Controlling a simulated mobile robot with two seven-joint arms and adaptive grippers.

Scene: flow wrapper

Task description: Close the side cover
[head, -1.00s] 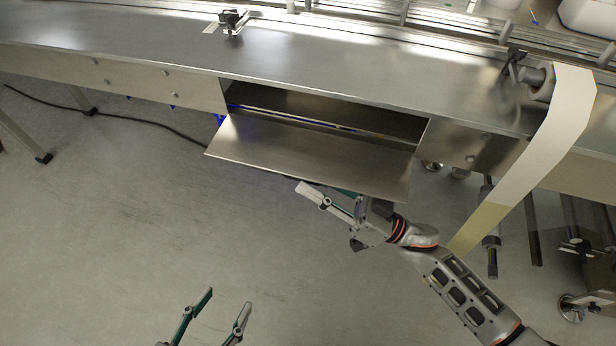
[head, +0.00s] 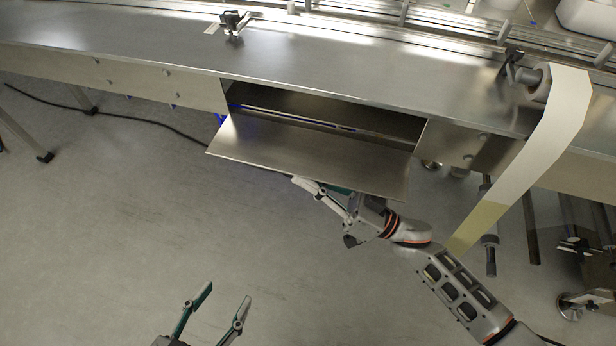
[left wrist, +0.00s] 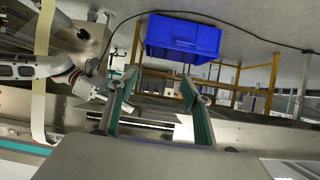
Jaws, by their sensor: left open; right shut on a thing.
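The side cover (head: 310,158) is a flat metal flap on the front of the machine. It stands open, tilted outward and down, with the dark opening (head: 330,112) showing behind it. My right gripper (head: 318,189) is at the cover's outer lower edge, right of its middle, and is shut on it; the cover hides part of the fingers. My left gripper (head: 220,297) is open and empty, low in the head view and well away from the cover. Its two spread fingers also show in the left wrist view (left wrist: 155,105).
The machine's long metal top (head: 300,70) runs across the back. A pale film strip (head: 530,150) hangs at the right, close to my right arm. A blue bin (left wrist: 183,38) shows in the left wrist view.

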